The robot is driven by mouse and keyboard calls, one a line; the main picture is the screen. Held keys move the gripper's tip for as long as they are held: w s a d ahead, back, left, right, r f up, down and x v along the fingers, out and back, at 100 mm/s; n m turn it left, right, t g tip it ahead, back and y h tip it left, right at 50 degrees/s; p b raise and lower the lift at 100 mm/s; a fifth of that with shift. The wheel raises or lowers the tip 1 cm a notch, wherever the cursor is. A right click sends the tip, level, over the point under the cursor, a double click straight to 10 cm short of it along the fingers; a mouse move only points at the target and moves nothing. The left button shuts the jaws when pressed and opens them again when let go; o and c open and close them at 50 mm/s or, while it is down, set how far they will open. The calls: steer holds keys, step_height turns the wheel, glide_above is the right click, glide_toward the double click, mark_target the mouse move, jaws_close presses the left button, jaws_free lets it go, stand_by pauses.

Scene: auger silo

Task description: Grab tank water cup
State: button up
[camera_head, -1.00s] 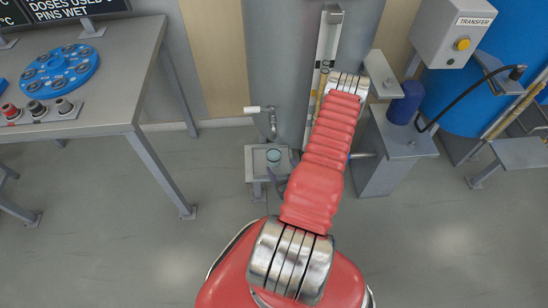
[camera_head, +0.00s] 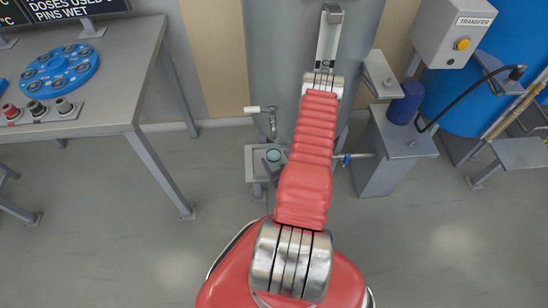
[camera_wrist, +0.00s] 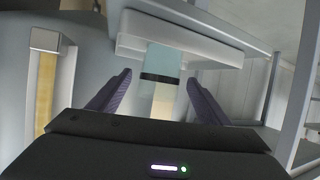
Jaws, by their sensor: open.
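The water cup (camera_head: 273,156) is a small teal cup on a small grey stand under the tank's tap (camera_head: 271,122). In the wrist view the cup (camera_wrist: 164,59) is pale translucent teal with a black band, ahead of my fingers. My gripper (camera_wrist: 161,84) is open, with its two purple fingers apart on either side of the line to the cup. The cup appears in the gap, a little beyond the fingertips, and nothing is gripped. In the head view my red arm hides most of the gripper; a dark finger shows beside the stand, just below the cup.
The grey stand (camera_head: 254,168) has a raised rim around the cup. The grey tank (camera_head: 285,60) rises behind it. A steel table (camera_head: 120,100) is to the left. Floor in front is clear.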

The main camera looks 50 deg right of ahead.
mark_target(271, 152)
steer(key=x, duration=0.3)
steer(key=shift+w, duration=0.1)
stand_by(0.4)
steer(key=c, duration=1.3)
